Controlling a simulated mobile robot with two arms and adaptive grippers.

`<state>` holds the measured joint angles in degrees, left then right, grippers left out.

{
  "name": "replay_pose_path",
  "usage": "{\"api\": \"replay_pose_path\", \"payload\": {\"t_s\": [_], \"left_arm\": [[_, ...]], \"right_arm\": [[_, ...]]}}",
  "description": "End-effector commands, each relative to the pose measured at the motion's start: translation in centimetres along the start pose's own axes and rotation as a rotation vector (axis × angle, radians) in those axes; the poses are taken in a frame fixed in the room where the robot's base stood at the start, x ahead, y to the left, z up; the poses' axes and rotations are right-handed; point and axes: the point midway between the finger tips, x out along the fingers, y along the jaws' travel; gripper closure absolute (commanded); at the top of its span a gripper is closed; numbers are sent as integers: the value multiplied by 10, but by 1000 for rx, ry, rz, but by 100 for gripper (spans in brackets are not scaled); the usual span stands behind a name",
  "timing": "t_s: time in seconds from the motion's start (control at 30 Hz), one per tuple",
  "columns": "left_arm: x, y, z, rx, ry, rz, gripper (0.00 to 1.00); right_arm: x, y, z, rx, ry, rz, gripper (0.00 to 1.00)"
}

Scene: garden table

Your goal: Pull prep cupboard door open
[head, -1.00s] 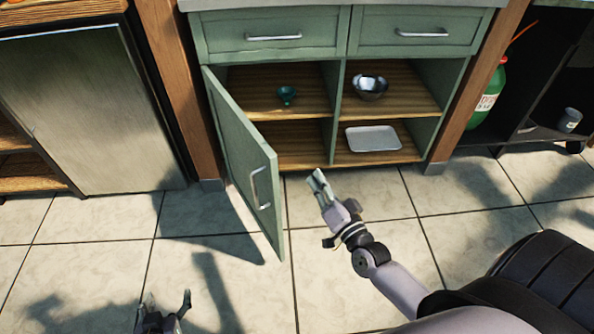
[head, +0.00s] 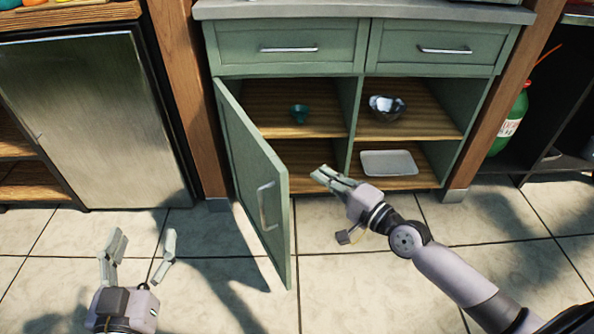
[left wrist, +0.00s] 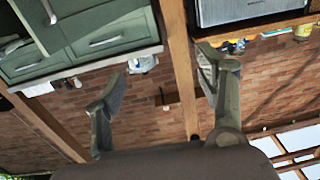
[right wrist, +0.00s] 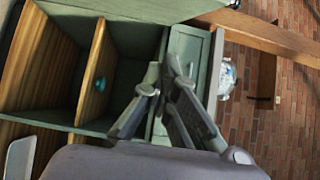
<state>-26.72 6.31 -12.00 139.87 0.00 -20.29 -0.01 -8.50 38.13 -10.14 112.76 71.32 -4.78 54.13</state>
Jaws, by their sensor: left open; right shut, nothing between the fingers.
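The green prep cupboard door (head: 254,180) stands swung open on its left side, with a metal handle (head: 266,206) on its outer face. The open cupboard (head: 356,130) shows its shelves. My right gripper (head: 322,176) is shut and empty, in front of the opening, to the right of the door's free edge and apart from it. In the right wrist view its fingers (right wrist: 170,85) are together with the cupboard interior behind. My left gripper (head: 143,248) is open and empty, left of the door, apart from the handle. Its spread fingers show in the left wrist view (left wrist: 165,95).
Inside the cupboard are a teal funnel (head: 299,114), a metal bowl (head: 386,107) and a pale tray (head: 389,163). A steel-fronted fridge (head: 95,120) and a wooden post (head: 190,100) stand left. A green bottle (head: 511,122) is at the right. Tiled floor in front is clear.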

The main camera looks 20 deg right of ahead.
Motion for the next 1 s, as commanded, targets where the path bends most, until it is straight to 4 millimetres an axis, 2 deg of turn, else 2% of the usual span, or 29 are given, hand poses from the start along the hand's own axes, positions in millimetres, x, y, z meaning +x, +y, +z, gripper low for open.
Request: {"api": "replay_pose_path", "payload": {"t_s": [0.1,0.23,0.4,0.6,1.0], "left_arm": [[-1,-1,8,1,-51,-3,35],[-2,-2,12,2,-70,-4,35],[-10,-6,39,4,-223,-14,35],[-17,-8,56,4,-313,-19,35],[-19,-9,60,4,-336,-20,35]], "right_arm": [[25,-3,0,2,2,-5,100],[49,-1,2,2,0,-3,100],[50,-1,20,1,1,0,100],[53,0,35,-1,1,-1,100],[54,1,38,-3,1,0,100]]}}
